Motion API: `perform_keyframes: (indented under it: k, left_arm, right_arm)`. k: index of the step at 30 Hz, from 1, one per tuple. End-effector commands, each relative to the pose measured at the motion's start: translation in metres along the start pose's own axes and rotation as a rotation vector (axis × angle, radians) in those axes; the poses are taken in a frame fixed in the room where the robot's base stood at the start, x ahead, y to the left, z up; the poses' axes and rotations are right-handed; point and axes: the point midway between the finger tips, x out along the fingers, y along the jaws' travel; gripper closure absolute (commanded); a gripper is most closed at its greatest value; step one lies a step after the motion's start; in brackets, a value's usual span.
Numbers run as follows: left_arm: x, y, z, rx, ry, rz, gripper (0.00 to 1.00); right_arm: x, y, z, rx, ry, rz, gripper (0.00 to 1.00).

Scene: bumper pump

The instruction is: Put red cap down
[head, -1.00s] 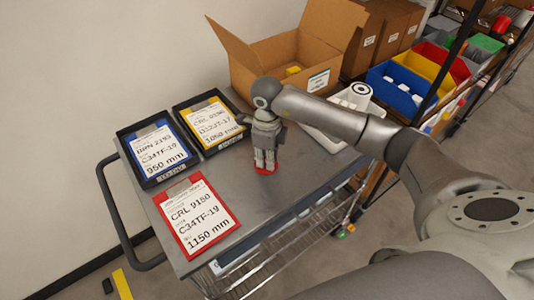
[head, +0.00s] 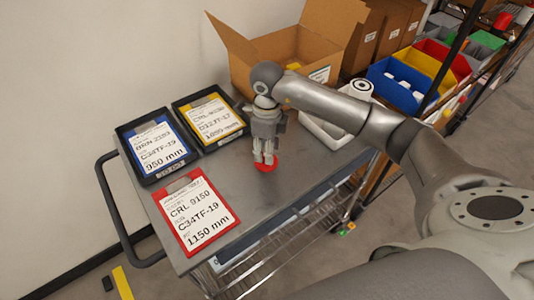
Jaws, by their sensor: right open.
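The red cap (head: 266,167) is a small red disc lying on the grey cart top, right of the black trays and above right of the red-framed card. My right gripper (head: 264,160) is directly above it, pointing down, with its fingers open. The fingertips are very close to the cap and cover part of its far side. I cannot tell whether they still touch it. My left gripper is not in the head view.
Two black trays with a blue card (head: 158,146) and a yellow card (head: 211,119) stand at the left. A red-framed card (head: 195,212) lies in front. An open cardboard box (head: 318,45) and a white tray (head: 330,132) stand behind. The cart top (head: 250,200) is clear around the cap.

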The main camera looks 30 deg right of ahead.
Motion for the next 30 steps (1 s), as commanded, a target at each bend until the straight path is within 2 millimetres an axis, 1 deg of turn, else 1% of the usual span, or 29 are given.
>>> perform_keyframes:
  k: [1, 6, 9, 12, 15, 18, 30]
  left_arm:
    - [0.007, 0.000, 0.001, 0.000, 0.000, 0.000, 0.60]
    - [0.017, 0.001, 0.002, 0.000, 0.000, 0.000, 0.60]
    - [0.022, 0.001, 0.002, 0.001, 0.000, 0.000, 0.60]
    - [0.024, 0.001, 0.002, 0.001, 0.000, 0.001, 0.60]
    - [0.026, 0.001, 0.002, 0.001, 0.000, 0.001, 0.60]
    - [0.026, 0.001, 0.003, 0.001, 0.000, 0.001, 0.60]
    - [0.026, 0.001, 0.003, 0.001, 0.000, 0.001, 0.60]
  right_arm:
    - [-0.009, -0.001, 0.001, -0.001, -0.005, -0.004, 0.59]
    - [-0.048, -0.001, 0.001, 0.000, -0.004, -0.005, 0.59]
    - [-0.067, -0.001, 0.001, -0.001, -0.004, -0.003, 0.59]
    - [-0.082, 0.000, 0.001, 0.000, -0.002, -0.002, 0.59]
    - [-0.092, 0.000, 0.001, 0.000, -0.002, -0.001, 0.59]
    - [-0.096, 0.000, 0.000, 0.000, 0.001, 0.001, 0.59]
    - [-0.097, 0.000, 0.000, 0.000, 0.001, 0.001, 0.59]
